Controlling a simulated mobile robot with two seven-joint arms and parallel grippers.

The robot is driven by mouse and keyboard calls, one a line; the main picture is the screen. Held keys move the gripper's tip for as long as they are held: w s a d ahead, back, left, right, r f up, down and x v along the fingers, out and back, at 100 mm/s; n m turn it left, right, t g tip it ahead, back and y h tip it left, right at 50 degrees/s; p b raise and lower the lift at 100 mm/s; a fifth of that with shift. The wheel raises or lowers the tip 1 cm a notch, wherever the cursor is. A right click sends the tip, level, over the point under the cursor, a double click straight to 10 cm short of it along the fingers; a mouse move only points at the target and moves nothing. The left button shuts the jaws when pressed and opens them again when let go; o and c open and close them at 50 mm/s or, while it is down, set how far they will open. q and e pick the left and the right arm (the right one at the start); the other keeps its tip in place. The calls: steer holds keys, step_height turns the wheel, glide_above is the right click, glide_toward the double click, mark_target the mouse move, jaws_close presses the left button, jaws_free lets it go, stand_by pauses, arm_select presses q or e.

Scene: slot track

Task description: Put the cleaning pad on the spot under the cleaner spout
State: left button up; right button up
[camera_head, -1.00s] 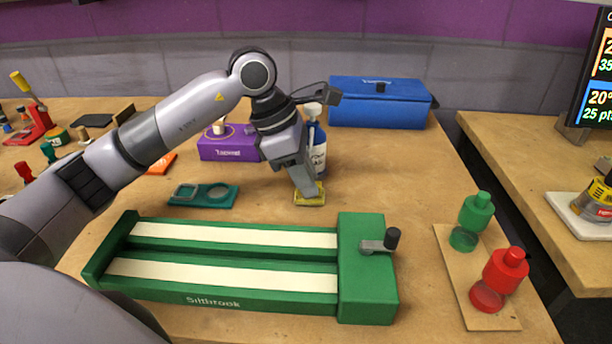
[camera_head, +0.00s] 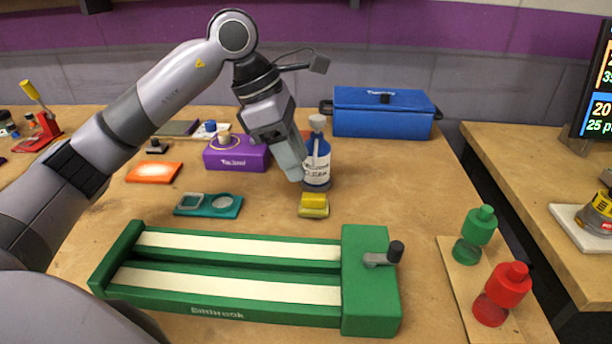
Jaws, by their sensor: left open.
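The cleaning pad (camera_head: 314,206) is a small yellow block lying on the bench, just in front of the cleaner bottle. The cleaner bottle (camera_head: 317,160) is blue with a white label and a white top, and it stands upright. I cannot make out its spout or a marked spot below it; the pad may cover one. My left gripper (camera_head: 294,176) is open, raised just behind and left of the pad, apart from it. It overlaps the bottle's left edge in the picture. My right gripper is not in view.
A green slot track (camera_head: 215,313) lies in front of the pad. A teal holder (camera_head: 209,205) and a purple box (camera_head: 237,157) are to the left. A blue toolbox (camera_head: 382,114) stands behind. Green (camera_head: 475,235) and red (camera_head: 502,293) bottles stand at right. Bench right of the pad is clear.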

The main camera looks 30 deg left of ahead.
arm_select(q)
steer(key=v, duration=0.5)
stand_by(0.5)
